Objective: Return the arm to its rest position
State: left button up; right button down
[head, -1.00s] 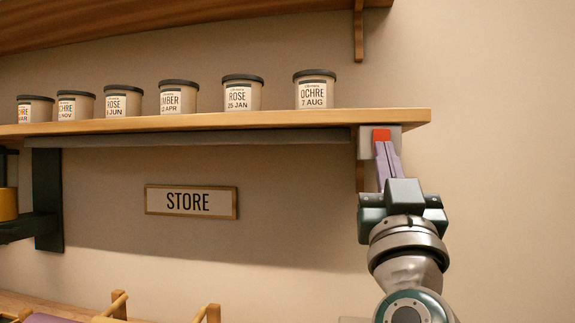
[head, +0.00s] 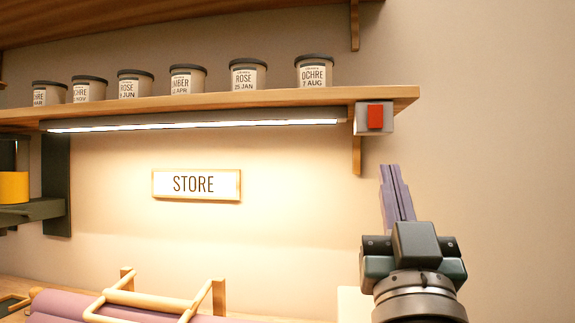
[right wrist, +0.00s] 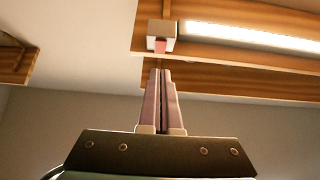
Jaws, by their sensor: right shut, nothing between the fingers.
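My right gripper (head: 391,168) is shut and empty, pointing up below the right end of the shelf. It also shows in the right wrist view (right wrist: 161,72), with its two purple fingers pressed together. Above it, a grey switch box with a red rocker (head: 375,117) is fixed at the shelf's end, apart from the fingertips. The switch also shows in the right wrist view (right wrist: 161,45). The lamp strip (head: 200,125) under the shelf is lit. My left gripper is not in view.
The shelf (head: 390,97) holds several lidded jars with labels. A STORE sign (head: 196,185) hangs on the wall below. A wooden rack (head: 150,299) with purple rolls stands at lower left. A yellow cylinder (head: 14,187) sits at the left edge. The wall at right is clear.

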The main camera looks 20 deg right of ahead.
jog(key=shift+v, duration=0.9)
jog(key=shift+w+f, duration=0.15)
jog(key=s+a+f+n+g+y+p, duration=0.25)
jog(key=a+f+n+g+y, duration=0.45)
jog(key=a+f+n+y, duration=0.75)
jog(key=s+d+f+m+g+p, duration=0.1)
jog(key=s+d+f+m+g, duration=0.3)
jog(key=s, duration=0.5)
jog(key=s+d+f+m+g+p, duration=0.2)
jog(key=s+d+f+g, duration=0.1)
jog(key=s+g, duration=0.5)
notch_tip(320, 180, up, 38)
jog(key=s+p, duration=0.2)
jog(key=p, duration=3.6)
jog(key=shift+s+d+h, duration=0.3)
jog(key=shift+d+h, duration=0.15)
